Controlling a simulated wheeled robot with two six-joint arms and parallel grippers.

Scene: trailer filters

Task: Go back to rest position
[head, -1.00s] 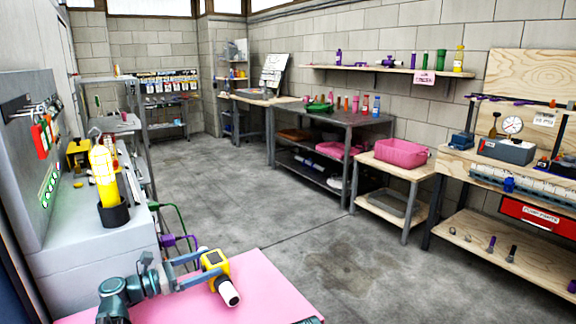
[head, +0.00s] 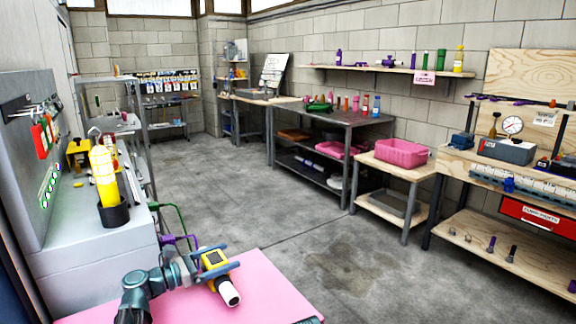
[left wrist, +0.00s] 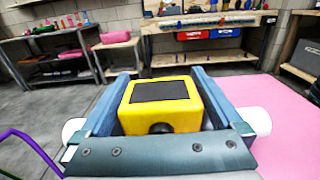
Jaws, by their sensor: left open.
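My left gripper (head: 212,271) is open over the pink tabletop (head: 268,290). Its blue-grey fingers stand on either side of a yellow device with white round ends (head: 214,258). In the left wrist view the device's yellow body with a dark panel (left wrist: 160,106) sits between the fingers, and the white ends stick out at both sides. The device appears to rest on the tabletop; its underside is hidden. A small grey-blue sliver at the bottom edge of the head view may be the tip of my right gripper (head: 309,321); the rest is out of frame.
A grey cabinet (head: 92,256) with a yellow bottle in a black holder (head: 104,178) stands at the left. A workbench (head: 463,160) and a stand with a pink bin (head: 402,153) line the right wall. The concrete floor between is clear.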

